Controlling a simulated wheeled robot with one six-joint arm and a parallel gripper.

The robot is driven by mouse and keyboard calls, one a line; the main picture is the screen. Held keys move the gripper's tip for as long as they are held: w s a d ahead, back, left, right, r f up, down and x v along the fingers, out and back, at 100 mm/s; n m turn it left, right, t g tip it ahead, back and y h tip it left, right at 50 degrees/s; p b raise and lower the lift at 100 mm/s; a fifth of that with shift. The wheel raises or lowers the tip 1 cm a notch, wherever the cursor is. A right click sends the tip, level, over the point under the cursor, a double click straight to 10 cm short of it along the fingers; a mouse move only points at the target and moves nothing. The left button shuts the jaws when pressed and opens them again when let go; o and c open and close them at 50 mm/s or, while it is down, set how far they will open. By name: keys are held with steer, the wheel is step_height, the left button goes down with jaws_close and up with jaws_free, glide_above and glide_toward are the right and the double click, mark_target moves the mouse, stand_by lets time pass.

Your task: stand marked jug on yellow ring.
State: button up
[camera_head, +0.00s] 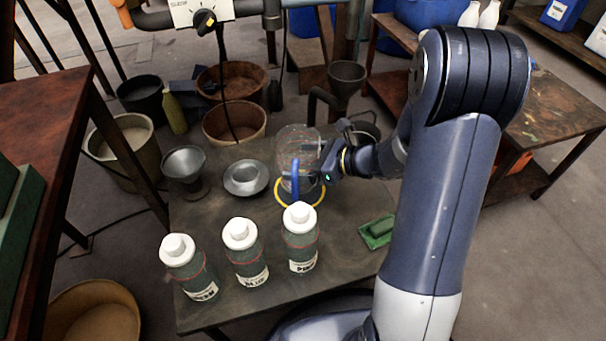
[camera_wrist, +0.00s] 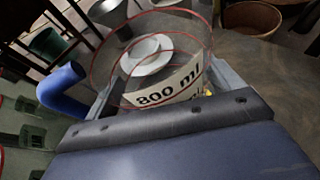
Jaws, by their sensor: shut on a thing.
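The marked jug (camera_head: 297,143) is clear, with red lines and a blue handle (camera_head: 295,178). My gripper (camera_head: 314,164) is shut on the jug's side, coming from the right. In the wrist view the jug (camera_wrist: 160,87) fills the space between the fingers, with an "800 ml" label facing me and the blue handle at left. The jug looks upright over the ring. I cannot tell whether its base touches the table.
Three white-capped bottles (camera_head: 247,262) stand in front on the table (camera_head: 215,215). A metal dish (camera_head: 246,178) and a grey funnel (camera_head: 185,168) are left of the jug. Buckets stand behind.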

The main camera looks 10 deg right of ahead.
mark_target(305, 169)
steer(key=shift+f+b, duration=0.75)
steer(key=shift+f, duration=0.95)
steer(key=shift+f, duration=0.2)
steer(key=o, duration=0.9)
steer(key=shift+s+d+r, duration=0.1)
steer(key=shift+d+r, duration=0.1)
steer(key=shift+r, duration=0.15)
steer(key=shift+p+v, duration=2.35)
steer(key=shift+v, duration=3.45)
